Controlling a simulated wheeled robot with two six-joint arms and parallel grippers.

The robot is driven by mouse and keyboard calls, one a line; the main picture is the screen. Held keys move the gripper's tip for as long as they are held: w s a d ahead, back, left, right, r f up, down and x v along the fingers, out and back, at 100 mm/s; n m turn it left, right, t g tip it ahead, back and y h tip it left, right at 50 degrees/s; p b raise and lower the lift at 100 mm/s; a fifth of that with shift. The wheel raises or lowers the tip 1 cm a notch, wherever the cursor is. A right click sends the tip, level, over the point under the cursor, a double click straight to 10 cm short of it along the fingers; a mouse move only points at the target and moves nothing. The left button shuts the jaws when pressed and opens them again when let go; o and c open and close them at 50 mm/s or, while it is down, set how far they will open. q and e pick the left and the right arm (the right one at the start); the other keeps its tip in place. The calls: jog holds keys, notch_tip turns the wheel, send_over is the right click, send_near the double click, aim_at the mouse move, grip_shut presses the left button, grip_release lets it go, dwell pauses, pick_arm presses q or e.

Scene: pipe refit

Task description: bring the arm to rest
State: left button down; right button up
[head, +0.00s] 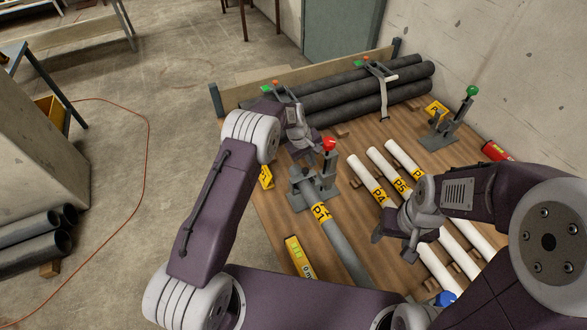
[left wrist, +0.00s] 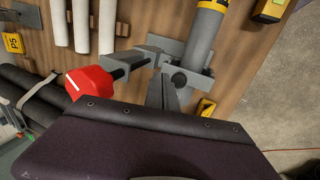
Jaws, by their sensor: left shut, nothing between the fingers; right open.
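My left gripper (head: 304,144) is shut and empty, behind and just left of the red knob (head: 329,144) of a toggle clamp. In the left wrist view its closed fingers (left wrist: 168,96) point at the clamp, whose red knob (left wrist: 90,84) is to their left. I cannot tell whether they touch the clamp. The clamp's grey base (head: 300,200) sits at the end of a grey pipe (head: 345,255) with a yellow P1 label. My right gripper (head: 394,246) is open and empty, over white pipes (head: 436,268) marked P4 and P5.
Dark pipes (head: 350,95) lie strapped at the back of the wooden table. A clamp with a green knob (head: 473,91) stands at the back right. A yellow level (head: 300,258) lies beside the grey pipe. A red cable (head: 147,150) crosses the open floor at left.

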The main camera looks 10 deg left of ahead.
pick_arm(q)
jog(key=v, duration=0.6)
jog(key=shift+r, duration=0.2)
